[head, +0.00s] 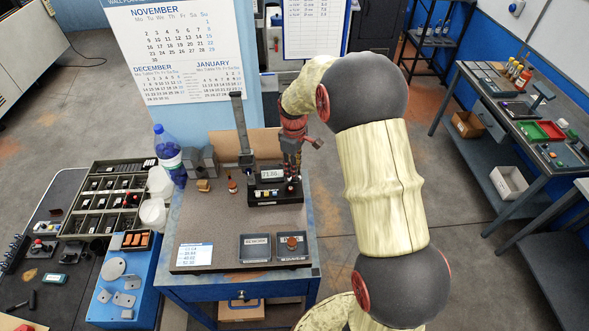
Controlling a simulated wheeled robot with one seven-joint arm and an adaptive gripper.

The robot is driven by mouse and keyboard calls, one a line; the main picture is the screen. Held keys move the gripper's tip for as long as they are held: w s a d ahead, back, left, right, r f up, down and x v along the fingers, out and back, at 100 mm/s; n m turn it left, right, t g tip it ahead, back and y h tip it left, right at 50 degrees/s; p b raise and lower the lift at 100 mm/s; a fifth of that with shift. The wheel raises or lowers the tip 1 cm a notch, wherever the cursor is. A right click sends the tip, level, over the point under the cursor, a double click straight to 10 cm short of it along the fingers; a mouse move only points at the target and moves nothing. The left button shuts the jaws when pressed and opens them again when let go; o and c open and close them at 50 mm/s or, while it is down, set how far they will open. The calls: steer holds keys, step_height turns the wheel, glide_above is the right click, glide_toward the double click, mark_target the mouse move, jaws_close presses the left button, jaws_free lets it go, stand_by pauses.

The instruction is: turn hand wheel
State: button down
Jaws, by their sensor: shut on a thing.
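A dark bench instrument (264,195) with a lit number display stands at the back of the blue-framed table. A tall grey column (241,128) rises at its left side. My gripper (292,178) points down at the right end of the instrument. It is shut on the hand wheel there, which the fingers and the small scale mostly hide. I cannot make out the wheel's rim or its angle.
Two dark trays, a left one (255,256) and a right one (303,247), sit at the table's front beside a printed card (194,254). A blue-capped bottle (166,147) and white tubs stand left. The table's middle is clear.

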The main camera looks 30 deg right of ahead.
steer(key=m, duration=0.5)
steer(key=shift+r+b, duration=0.1)
steer(key=shift+b, duration=0.25)
steer(key=shift+w, duration=0.1)
stand_by(0.3)
steer(key=c, duration=1.7)
jaws_free()
steer(key=shift+c, duration=0.2)
step_height(320, 180, up, 12)
steer(key=shift+a, duration=0.1)
steer(key=shift+o, duration=0.5)
